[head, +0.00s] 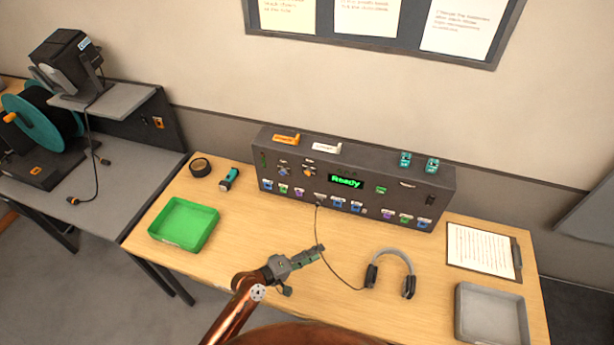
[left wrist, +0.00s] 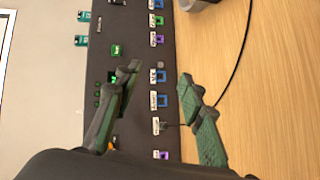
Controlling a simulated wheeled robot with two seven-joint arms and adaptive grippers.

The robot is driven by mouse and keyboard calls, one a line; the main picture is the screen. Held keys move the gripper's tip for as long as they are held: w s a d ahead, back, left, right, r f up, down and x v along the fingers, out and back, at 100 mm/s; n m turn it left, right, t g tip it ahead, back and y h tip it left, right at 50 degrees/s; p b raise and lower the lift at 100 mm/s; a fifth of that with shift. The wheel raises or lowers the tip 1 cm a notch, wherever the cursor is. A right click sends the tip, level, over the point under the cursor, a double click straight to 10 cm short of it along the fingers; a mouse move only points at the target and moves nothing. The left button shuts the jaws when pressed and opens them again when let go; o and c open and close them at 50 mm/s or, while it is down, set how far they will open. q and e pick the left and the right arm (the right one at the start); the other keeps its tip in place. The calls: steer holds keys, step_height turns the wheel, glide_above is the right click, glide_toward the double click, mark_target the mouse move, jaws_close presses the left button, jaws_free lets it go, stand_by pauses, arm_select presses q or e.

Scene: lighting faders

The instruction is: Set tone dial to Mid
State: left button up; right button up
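The dark control console (head: 400,205) stands at the back of the wooden table, with a green "Ready" display (head: 345,181). Small knobs sit on its left part, one of them orange (head: 308,172); their labels are too small to read, so I cannot tell which is the tone dial. My left gripper (head: 302,264) is over the table in front of the console, apart from it. In the left wrist view its two fingers (left wrist: 160,74) are spread with nothing between them, and the console face (left wrist: 133,130) lies beyond. My right gripper is not in view.
A green tray (head: 184,224), tape roll (head: 200,167) and flashlight (head: 229,179) are at left. A clipboard (head: 484,251) and grey tray (head: 491,314) are at right.

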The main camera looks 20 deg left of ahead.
arm_select(q)
steer(key=w+r+n+t, duration=0.4)
steer(key=w+r+n, duration=0.3)
steer(key=w+n, duration=0.15)
steer(key=n+t+y, duration=0.3)
steer(key=n+y, duration=0.6)
steer(key=n, duration=1)
glide_toward(308, 173)
steer(key=w, duration=0.1)
steer(key=shift+w+d+r, duration=0.1)
steer(key=shift+w+d, duration=0.05)
steer(key=shift+w, duration=3.6)
steer(key=shift+c, duration=0.6)
jaws_close()
